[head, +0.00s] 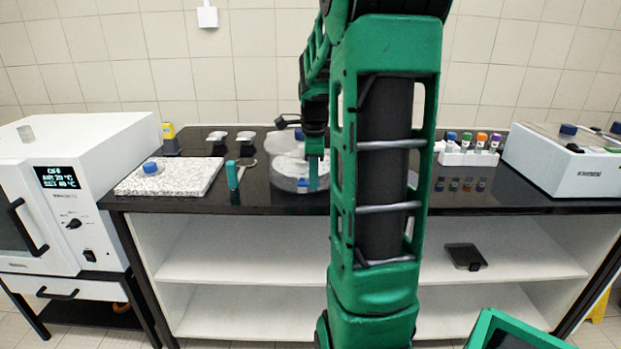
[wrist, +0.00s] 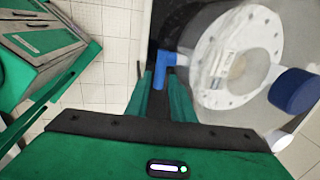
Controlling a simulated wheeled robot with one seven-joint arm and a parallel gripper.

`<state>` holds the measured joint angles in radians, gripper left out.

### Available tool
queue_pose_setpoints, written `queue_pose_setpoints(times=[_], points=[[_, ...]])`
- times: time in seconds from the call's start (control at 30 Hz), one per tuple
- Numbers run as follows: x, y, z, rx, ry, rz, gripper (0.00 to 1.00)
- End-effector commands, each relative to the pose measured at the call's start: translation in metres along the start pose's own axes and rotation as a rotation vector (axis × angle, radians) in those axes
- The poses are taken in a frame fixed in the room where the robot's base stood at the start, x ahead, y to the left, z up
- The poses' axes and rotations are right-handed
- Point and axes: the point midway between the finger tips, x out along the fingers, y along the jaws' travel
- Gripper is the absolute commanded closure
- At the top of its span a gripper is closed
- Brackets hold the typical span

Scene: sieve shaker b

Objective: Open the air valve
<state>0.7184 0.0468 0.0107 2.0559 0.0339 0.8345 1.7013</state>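A blue L-shaped valve handle (wrist: 166,68) sticks out from the side of a round clear vessel (head: 287,178) with a white flange (wrist: 216,88), seen large in the wrist view. Blue also shows low on the vessel's front in the head view. My gripper (wrist: 160,76) points at the handle with its two green fingers apart. The handle's bent end lies at the fingertips, between them as seen from the wrist; I cannot tell whether they touch it. In the head view my gripper (head: 313,178) hangs down in front of the vessel, and my arm hides the area to its right.
A blue cap (wrist: 293,91) sits on the vessel's side. To the left on the black bench (head: 270,203) are a teal-handled tool (head: 233,175) and a speckled slab (head: 185,180). A rack of colored-cap vials (head: 468,157) and a white instrument (head: 560,165) stand to the right.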

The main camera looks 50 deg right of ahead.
Motion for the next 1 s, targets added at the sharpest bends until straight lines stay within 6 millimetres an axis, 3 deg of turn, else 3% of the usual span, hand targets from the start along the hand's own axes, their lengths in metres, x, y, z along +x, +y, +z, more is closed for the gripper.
queue_pose_setpoints(times=[0.33, 0.43, 1.0], points=[[0.0038, 0.0002, -0.0001, 0.0, 0.0, 0.0, 0.78], [0.0037, 0.0001, -0.0001, 0.0, 0.0, 0.0, 1.0], [-0.0004, -0.0025, 0.0052, -0.024, 0.106, -0.004, 1.0]])
